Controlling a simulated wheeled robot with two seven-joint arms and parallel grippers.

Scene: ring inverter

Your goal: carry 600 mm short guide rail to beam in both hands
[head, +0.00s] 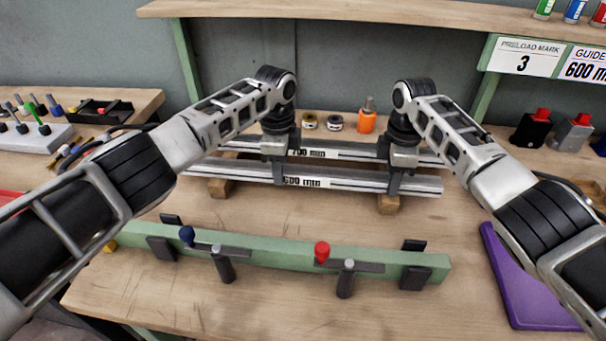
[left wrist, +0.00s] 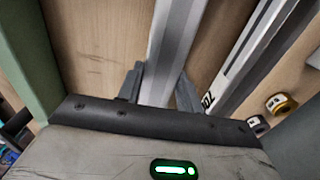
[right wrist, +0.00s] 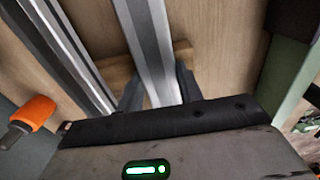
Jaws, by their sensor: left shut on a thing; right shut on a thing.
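The 600 mm short guide rail (head: 345,184) is a silver bar with a "600 mm" label, lying level at mid-table. My left gripper (head: 279,178) is shut on it left of the label, and my right gripper (head: 393,185) is shut on it toward its right end. The rail runs between the fingers in the left wrist view (left wrist: 178,45) and the right wrist view (right wrist: 150,50). Wooden blocks (head: 388,204) show beneath it; I cannot tell whether it touches them. The green beam (head: 280,255) lies nearer me, with a blue-knobbed clamp (head: 187,236) and a red-knobbed clamp (head: 322,252).
A second, longer-labelled rail (head: 350,153) lies just behind. A purple mat (head: 520,285) is at the right. Bare table lies between the rail and the beam.

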